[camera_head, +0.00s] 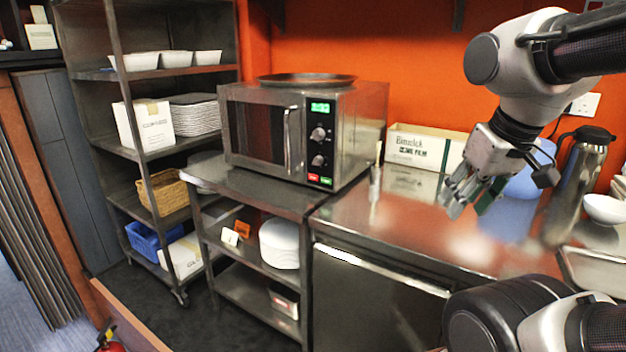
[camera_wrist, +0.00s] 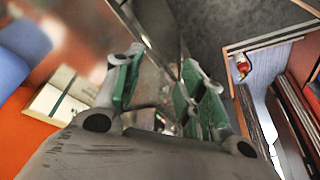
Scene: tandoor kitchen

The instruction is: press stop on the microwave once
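The steel microwave (camera_head: 352,130) stands on a metal shelf unit, its door shut and its green display lit. Two knobs are on its control panel. Below them, a red button (camera_head: 313,177) sits left of a green button (camera_head: 326,181); their lettering is too small to read surely. My gripper (camera_head: 468,203) is to the right of the microwave, above the steel counter, apart from the panel. In the wrist view my gripper (camera_wrist: 160,92) shows two green-padded fingers apart with nothing held between them.
A round tray (camera_head: 306,79) lies on the microwave. A thin upright object (camera_head: 375,180) stands on the counter (camera_head: 345,215) near its right front. A white box (camera_head: 425,148), a blue container (camera_head: 528,180) and a steel flask (camera_head: 578,175) stand behind and right of my gripper.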

